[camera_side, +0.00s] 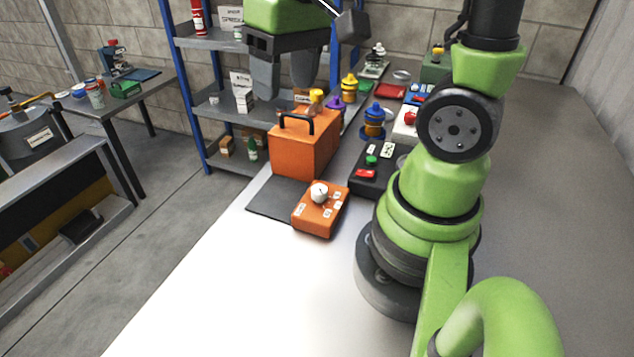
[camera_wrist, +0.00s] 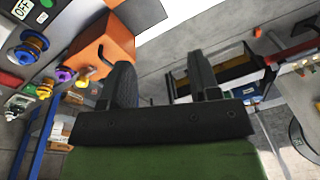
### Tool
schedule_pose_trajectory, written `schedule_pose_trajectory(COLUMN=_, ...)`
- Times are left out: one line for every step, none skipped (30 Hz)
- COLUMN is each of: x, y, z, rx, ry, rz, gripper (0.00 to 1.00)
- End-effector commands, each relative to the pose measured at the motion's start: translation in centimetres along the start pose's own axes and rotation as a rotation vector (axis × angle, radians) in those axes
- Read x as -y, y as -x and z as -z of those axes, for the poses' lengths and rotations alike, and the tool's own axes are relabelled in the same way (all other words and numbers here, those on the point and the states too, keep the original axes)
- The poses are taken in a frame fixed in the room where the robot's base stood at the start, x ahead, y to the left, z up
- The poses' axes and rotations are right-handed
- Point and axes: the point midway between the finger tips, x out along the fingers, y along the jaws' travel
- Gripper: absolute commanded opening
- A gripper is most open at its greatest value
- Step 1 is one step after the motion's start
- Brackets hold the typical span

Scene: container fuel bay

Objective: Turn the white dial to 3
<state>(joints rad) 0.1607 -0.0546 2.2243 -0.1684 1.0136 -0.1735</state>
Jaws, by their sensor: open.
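The white dial (camera_side: 320,192) is a round knob on top of a small orange box (camera_side: 318,219) near the front of the bench in the side view. White number labels sit around the dial, too small to read, and I cannot tell its setting. My gripper (camera_side: 284,88) hangs high above and behind the orange box in the side view, apart from the dial. Its two dark fingers are spread with nothing between them. In the wrist view my gripper (camera_wrist: 163,82) shows the same open fingers. The dial is not in the wrist view.
A larger orange case (camera_side: 297,152) with a black handle stands behind the dial box. A black button box (camera_side: 374,176) is to the right. Several coloured knobs, including a blue one (camera_side: 374,118), stand farther back. The white bench (camera_side: 230,275) is clear in front.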

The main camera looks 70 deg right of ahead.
Motion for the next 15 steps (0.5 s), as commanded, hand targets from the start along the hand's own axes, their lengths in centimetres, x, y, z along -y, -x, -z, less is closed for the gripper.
schedule_pose_trajectory(x=-0.7, y=-1.5, z=0.7, rx=0.071, ry=-0.003, rz=-0.024, gripper=0.56)
schedule_pose_trajectory(x=-1.1, y=-2.3, z=1.0, rx=0.109, ry=0.001, rz=-0.037, gripper=0.56)
schedule_pose_trajectory(x=-1.7, y=-3.4, z=1.4, rx=0.16, ry=0.004, rz=-0.051, gripper=0.56)
schedule_pose_trajectory(x=-2.2, y=-4.2, z=1.6, rx=0.197, ry=0.008, rz=-0.061, gripper=0.56)
schedule_pose_trajectory(x=-2.6, y=-5.0, z=1.8, rx=0.233, ry=0.01, rz=-0.069, gripper=0.56)
schedule_pose_trajectory(x=-3.2, y=-6.1, z=2.0, rx=0.279, ry=0.016, rz=-0.079, gripper=0.56)
schedule_pose_trajectory(x=-3.6, y=-6.9, z=2.1, rx=0.311, ry=0.017, rz=-0.084, gripper=0.56)
schedule_pose_trajectory(x=-4.0, y=-7.6, z=2.1, rx=0.341, ry=0.02, rz=-0.089, gripper=0.56)
schedule_pose_trajectory(x=-4.4, y=-8.4, z=2.1, rx=0.376, ry=0.026, rz=-0.093, gripper=0.56)
schedule_pose_trajectory(x=-4.7, y=-9.0, z=2.1, rx=0.399, ry=0.027, rz=-0.096, gripper=0.56)
schedule_pose_trajectory(x=-5.0, y=-9.5, z=2.1, rx=0.42, ry=0.029, rz=-0.097, gripper=0.56)
schedule_pose_trajectory(x=-5.3, y=-10.1, z=2.0, rx=0.444, ry=0.033, rz=-0.1, gripper=0.56)
schedule_pose_trajectory(x=-5.5, y=-10.4, z=2.0, rx=0.457, ry=0.035, rz=-0.101, gripper=0.56)
schedule_pose_trajectory(x=-5.6, y=-10.7, z=2.0, rx=0.468, ry=0.037, rz=-0.101, gripper=0.56)
schedule_pose_trajectory(x=-5.8, y=-11.0, z=1.9, rx=0.479, ry=0.038, rz=-0.102, gripper=0.56)
